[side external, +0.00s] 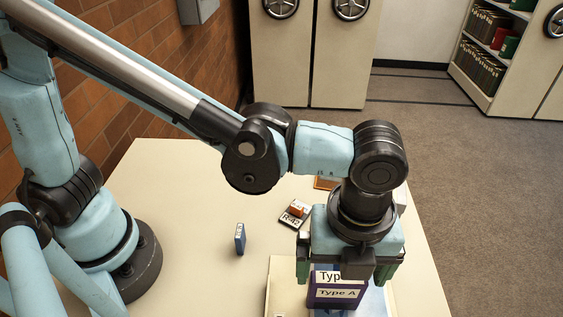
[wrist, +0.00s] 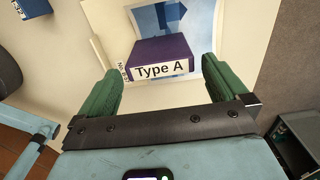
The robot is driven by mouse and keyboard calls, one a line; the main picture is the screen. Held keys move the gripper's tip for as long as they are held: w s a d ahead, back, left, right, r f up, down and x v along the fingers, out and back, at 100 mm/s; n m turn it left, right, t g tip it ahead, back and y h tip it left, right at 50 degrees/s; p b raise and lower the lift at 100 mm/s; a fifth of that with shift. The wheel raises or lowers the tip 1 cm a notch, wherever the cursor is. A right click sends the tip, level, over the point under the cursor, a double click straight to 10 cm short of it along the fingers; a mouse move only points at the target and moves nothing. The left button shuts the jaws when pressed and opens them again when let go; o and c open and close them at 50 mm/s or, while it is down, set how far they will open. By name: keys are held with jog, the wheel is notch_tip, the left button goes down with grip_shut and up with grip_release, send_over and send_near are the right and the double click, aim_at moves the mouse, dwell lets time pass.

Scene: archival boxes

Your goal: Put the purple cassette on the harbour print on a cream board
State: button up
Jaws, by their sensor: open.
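The purple cassette (side external: 338,288), labelled "Type A", lies under my gripper in the side view. In the wrist view the purple cassette (wrist: 163,50) overlaps the lower part of the blue and white harbour print (wrist: 200,18), with its label edge facing me. The print's cream board (side external: 284,290) lies on the table; it also shows in the wrist view (wrist: 108,50). My gripper (side external: 343,272) is open, its green fingers to either side of the cassette. In the wrist view a gap shows between each finger (wrist: 160,78) and the cassette. Most of the print is hidden in the side view.
A small blue box (side external: 240,238) stands on the table left of the board. A black and white "R-42" item (side external: 294,214) with an orange part lies behind the board. An orange-framed item (side external: 325,183) is partly hidden behind my arm. The table's left middle is clear.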

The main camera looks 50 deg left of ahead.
notch_tip(320, 180, up, 7)
jog(key=shift+f, duration=0.2)
jog(key=shift+a+r, duration=0.15)
jog(key=shift+a, duration=0.05)
jog(key=w+a+f+n+t, duration=0.1)
jog(key=w+a+n+t, duration=0.1)
jog(key=a+n, duration=1.1)
jog(key=w+a+f+n+t, duration=0.1)
jog(key=w+a+n+t, duration=0.2)
jog(key=a+n, duration=1.1)
jog(key=shift+a+t, duration=1.1)
